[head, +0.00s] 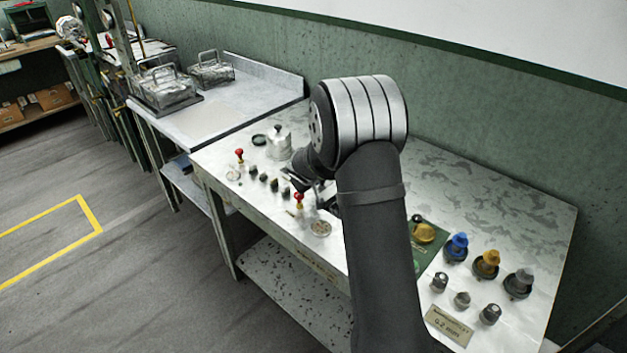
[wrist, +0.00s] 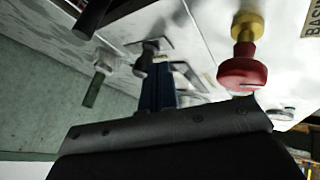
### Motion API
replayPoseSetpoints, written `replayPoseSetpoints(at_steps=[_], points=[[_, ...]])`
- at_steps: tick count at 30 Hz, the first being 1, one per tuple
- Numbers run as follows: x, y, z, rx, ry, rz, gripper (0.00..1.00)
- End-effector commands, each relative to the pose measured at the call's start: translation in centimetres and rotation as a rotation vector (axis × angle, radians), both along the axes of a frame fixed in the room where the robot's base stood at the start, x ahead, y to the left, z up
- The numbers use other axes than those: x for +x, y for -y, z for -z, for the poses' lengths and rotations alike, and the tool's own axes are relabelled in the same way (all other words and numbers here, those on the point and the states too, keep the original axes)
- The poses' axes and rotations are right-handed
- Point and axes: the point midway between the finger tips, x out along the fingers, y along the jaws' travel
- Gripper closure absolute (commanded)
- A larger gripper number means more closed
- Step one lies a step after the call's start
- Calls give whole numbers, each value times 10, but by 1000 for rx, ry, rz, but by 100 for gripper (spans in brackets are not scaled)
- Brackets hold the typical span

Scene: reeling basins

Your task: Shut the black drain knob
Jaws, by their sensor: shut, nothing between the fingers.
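Several small dark knobs (head: 263,177) stand in a row along the table's front edge in the head view, between two red-topped knobs. I cannot tell for certain which is the black drain knob. In the wrist view a dark grey knob (wrist: 145,60) stands on a square plate, close to the tips of my gripper (wrist: 158,78). I cannot tell whether they touch. My gripper is shut and empty, low over the table near the row's right end; my arm hides much of it in the head view.
A red knob on a yellow stem (wrist: 243,65) is close by. Red-topped knobs (head: 239,154) (head: 298,197) flank the row. A metal pot (head: 279,140) stands behind it. Coloured knobs (head: 457,248) stand at the right. The back right of the table is clear.

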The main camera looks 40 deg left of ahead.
Motion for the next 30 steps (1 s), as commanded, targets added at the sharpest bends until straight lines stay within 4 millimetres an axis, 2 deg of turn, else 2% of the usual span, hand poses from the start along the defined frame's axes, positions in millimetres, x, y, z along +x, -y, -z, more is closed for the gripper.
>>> replayPoseSetpoints(at_steps=[13,21,30], points=[[4,-1,3,0,-1,1,100],[40,-1,3,1,-1,4,100],[47,-1,2,3,2,1,100]])
